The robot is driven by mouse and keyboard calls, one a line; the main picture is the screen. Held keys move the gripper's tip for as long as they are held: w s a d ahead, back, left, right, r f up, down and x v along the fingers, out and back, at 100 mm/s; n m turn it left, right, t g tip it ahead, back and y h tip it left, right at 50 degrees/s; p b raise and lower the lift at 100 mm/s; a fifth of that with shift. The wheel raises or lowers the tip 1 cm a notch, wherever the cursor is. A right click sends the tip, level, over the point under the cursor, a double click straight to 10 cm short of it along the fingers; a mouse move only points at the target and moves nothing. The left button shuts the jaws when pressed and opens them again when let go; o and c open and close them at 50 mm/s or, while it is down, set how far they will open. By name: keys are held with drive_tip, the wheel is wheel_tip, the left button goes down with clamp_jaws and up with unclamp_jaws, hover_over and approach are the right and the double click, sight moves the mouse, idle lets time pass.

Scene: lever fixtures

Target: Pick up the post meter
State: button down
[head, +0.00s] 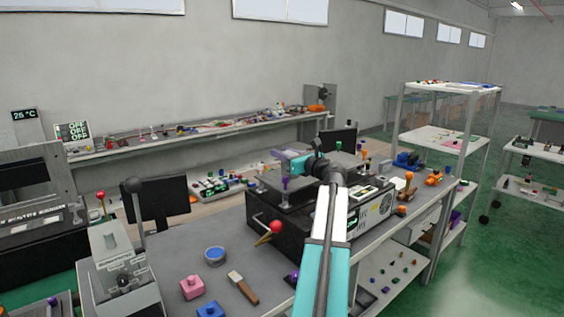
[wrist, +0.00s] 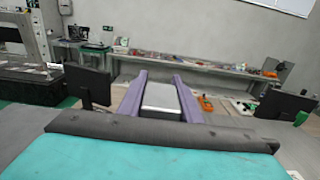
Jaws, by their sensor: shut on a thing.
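My gripper (wrist: 160,77) shows in the wrist view with its two purple fingers closed against the sides of a pale grey, box-shaped thing, which looks to be the post meter (wrist: 161,98). In the head view my gripper (head: 284,166) is above the black machine on the bench, pointing left. The post meter is mostly hidden there by my gripper and wrist. Whether it clears the machine below cannot be told for sure.
The black machine (head: 264,226) carries a red-knobbed lever (head: 275,228). A blue round tub (head: 215,255), a pink block (head: 192,287) and a brush (head: 243,287) lie on the grey bench. Dark monitors (head: 158,200) stand behind. A white shelf rack (head: 444,137) stands right.

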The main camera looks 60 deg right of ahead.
wheel_tip(320, 180, up, 7)
drive_tip(key=shift+b, duration=0.35)
idle(0.6)
